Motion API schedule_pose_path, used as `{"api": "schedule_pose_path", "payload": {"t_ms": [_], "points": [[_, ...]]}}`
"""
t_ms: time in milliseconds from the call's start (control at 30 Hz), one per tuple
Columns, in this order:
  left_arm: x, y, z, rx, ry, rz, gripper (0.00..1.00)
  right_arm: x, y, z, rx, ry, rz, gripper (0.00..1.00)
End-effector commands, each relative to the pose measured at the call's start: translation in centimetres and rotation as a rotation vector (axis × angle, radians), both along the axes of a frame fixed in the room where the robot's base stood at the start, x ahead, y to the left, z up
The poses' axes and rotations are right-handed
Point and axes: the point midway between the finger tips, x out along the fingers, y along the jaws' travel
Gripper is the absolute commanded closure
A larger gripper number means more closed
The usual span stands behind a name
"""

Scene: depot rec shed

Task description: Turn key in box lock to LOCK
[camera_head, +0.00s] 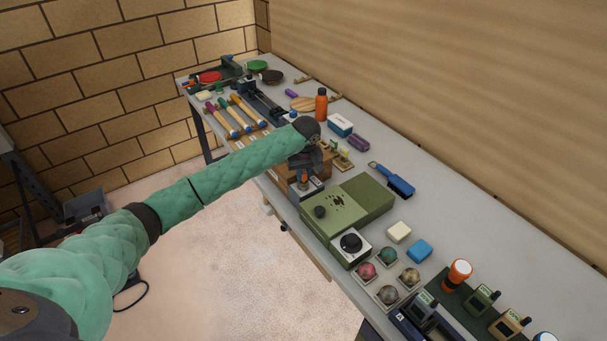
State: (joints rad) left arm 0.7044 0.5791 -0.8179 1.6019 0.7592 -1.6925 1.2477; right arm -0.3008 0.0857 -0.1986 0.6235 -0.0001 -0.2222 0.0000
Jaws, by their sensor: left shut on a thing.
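My left arm reaches in from the left to the table's front edge. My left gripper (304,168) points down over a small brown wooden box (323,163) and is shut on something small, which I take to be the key. The jaws and wrist hide most of the key and the lock, so the key's angle and the LOCK mark cannot be read. Just below the jaws an orange-red piece (303,177) shows above a small pale block (304,191). I cannot tell if these belong to the lock. My right gripper is not in view.
An olive-green box (348,206) with a black knob stands just right of the gripper. A white dial unit (350,246), several coloured balls and a blue brush (392,180) lie further right. An orange bottle (321,105) stands behind. The long grey table (455,222) has free room along its back.

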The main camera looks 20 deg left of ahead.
Motion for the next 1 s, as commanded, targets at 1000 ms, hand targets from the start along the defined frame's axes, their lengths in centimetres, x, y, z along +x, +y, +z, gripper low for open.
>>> {"api": "schedule_pose_path", "payload": {"t_ms": [1000], "points": [[-0.1,0.1,0.0,0.001,0.0,0.511,1.0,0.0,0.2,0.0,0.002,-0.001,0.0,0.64]]}}
